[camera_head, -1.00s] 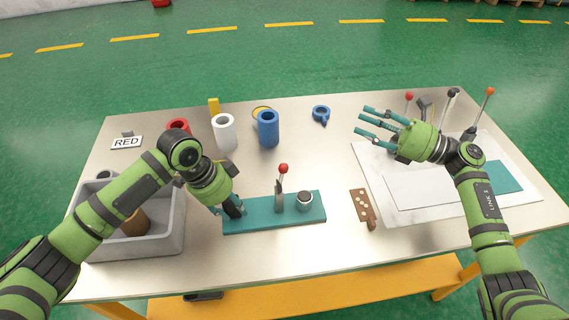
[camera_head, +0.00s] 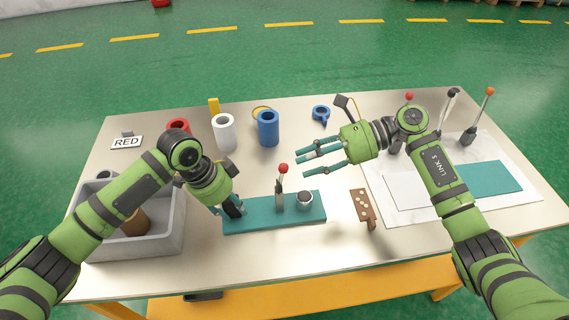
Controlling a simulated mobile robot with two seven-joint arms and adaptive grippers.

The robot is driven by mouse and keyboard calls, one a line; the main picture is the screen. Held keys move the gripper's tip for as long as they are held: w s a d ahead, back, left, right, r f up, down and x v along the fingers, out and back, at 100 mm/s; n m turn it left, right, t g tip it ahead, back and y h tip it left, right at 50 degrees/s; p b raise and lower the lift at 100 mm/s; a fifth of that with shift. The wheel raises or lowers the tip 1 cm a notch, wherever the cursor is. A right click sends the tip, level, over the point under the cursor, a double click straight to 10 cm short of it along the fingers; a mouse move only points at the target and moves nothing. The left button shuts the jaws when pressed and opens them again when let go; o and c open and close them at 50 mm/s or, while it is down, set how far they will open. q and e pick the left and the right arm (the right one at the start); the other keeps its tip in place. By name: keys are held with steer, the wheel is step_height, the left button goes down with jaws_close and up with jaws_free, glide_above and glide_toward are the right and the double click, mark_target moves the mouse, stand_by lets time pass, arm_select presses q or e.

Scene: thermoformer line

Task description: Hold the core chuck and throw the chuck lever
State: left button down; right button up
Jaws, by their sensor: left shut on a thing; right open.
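The core chuck is a teal base plate (camera_head: 262,216) lying on the table, with a short round dark-and-silver hub (camera_head: 305,198) on its right part. The chuck lever (camera_head: 281,188) stands roughly upright near the middle of the plate and has a red ball knob (camera_head: 283,168). My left gripper (camera_head: 233,211) is shut on the left end of the plate; its fingertips are partly hidden behind its own links. My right gripper (camera_head: 302,164) is open and empty, above the table and right of the red knob, its fingers pointing left.
A brown perforated paddle (camera_head: 362,206) lies right of the chuck. A white board (camera_head: 440,205) and several levers are at right.

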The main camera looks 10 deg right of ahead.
mark_target(281, 176)
steer(key=shift+x, duration=1.25)
jaws_close()
steer(key=shift+f, duration=0.1)
